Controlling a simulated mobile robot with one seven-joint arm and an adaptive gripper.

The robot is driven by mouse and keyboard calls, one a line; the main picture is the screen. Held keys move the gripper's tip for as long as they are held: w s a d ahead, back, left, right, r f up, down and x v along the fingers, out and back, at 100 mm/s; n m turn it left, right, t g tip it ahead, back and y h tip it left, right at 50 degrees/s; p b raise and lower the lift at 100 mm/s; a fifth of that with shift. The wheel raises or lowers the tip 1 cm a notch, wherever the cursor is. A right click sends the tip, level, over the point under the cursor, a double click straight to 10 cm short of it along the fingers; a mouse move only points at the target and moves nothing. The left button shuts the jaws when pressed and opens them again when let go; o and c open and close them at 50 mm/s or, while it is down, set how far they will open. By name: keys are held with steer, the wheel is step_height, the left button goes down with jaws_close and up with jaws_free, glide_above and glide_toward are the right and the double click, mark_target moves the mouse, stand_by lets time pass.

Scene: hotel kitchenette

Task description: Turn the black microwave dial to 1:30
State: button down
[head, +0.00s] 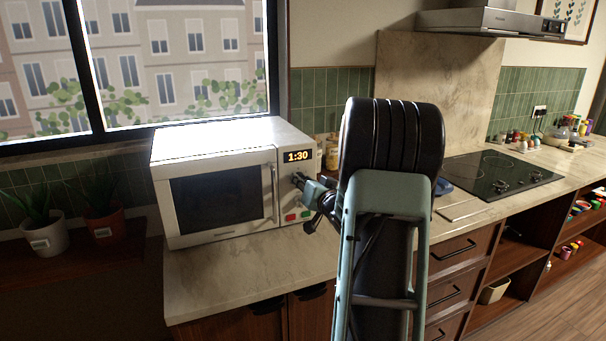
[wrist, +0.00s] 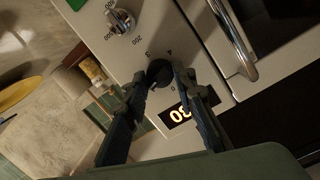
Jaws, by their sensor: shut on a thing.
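The white microwave (head: 220,150) stands on the counter with its door shut. Its display (head: 298,156) reads 1:30 in the head view; in the wrist view a finger partly covers the display (wrist: 180,114). The black dial (wrist: 158,70) sits on the panel between the display and a silver knob (wrist: 121,22). My gripper (wrist: 161,77) has one finger on each side of the black dial and is shut on it. In the head view my gripper (head: 303,184) reaches the panel from the right and largely hides the dial.
The door handle (wrist: 235,40) runs close beside the panel. Red and green buttons (head: 297,216) sit low on the panel. Jars (head: 329,148) stand right of the microwave, potted plants (head: 103,222) to its left, and a cooktop (head: 497,175) farther right. The counter in front is clear.

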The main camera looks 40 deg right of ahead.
steer(key=shift+m+p, duration=0.85)
steer(key=shift+m, duration=0.05)
steer(key=shift+y, duration=0.3)
steer(key=c, duration=1.6)
jaws_free()
steer(key=v, duration=1.2)
steer(key=shift+a+f, duration=0.1)
